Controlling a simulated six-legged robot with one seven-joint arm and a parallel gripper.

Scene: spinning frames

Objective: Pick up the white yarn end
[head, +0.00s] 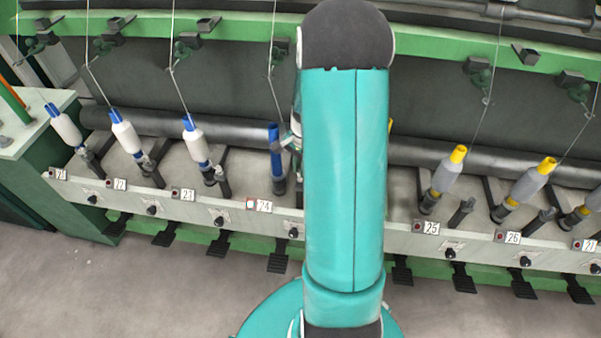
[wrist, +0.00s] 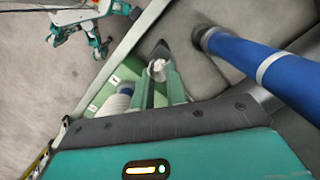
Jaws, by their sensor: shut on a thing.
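In the wrist view, my gripper (wrist: 160,76) has its two fingers close together, shut on a small white tuft, the white yarn end (wrist: 157,68), at the fingertips. The tuft is small, and any thread running from it cannot be made out. In the head view my teal arm covers the middle, and my fingertips and the yarn end cannot be made out there. A bare blue tube (head: 275,150) stands at the station marked 24, just left of my arm. A large blue tube with a pale band (wrist: 245,58) crosses the right of the wrist view.
White bobbins (head: 126,135) on blue tubes stand at the left, and grey bobbins (head: 447,175) with yellow tops at the right. A white numbered rail (head: 330,225) runs along the front, with black pedals (head: 220,243) below. The grey floor (head: 120,295) in front is clear.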

